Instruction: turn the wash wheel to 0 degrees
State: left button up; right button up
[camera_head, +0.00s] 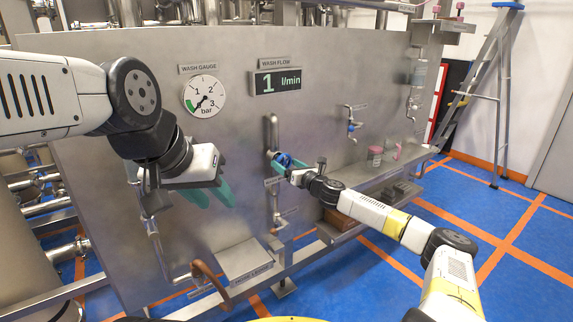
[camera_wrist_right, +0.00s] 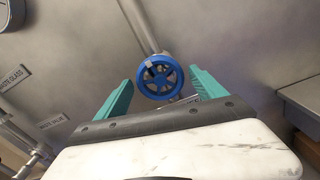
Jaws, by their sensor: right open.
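The wash wheel (camera_head: 284,160) is a small blue spoked handwheel on a pipe on the steel panel. In the right wrist view the blue wheel (camera_wrist_right: 159,77) shows in front, between the two green fingers, with a pale mark at its upper left rim. My right gripper (camera_head: 277,162) is at the wheel; in the wrist view its fingers (camera_wrist_right: 160,90) are apart, one on each side, and I cannot tell whether they touch the rim. My left gripper (camera_head: 222,194) hangs in front of the panel at left, its two green fingers pointing down and apart, with nothing between them.
The wash flow display (camera_head: 276,82) reads 1 l/min. The wash gauge (camera_head: 204,96) is a round dial left of it. A smaller blue-handled valve (camera_head: 352,127) is to the right. A sloped steel plate (camera_head: 243,260) and a brown curved handle (camera_head: 208,283) are below.

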jog(key=shift+v, duration=2.9)
jog(key=v, duration=0.7)
jog(key=shift+s+d, duration=0.25)
jog(key=shift+s, duration=0.05)
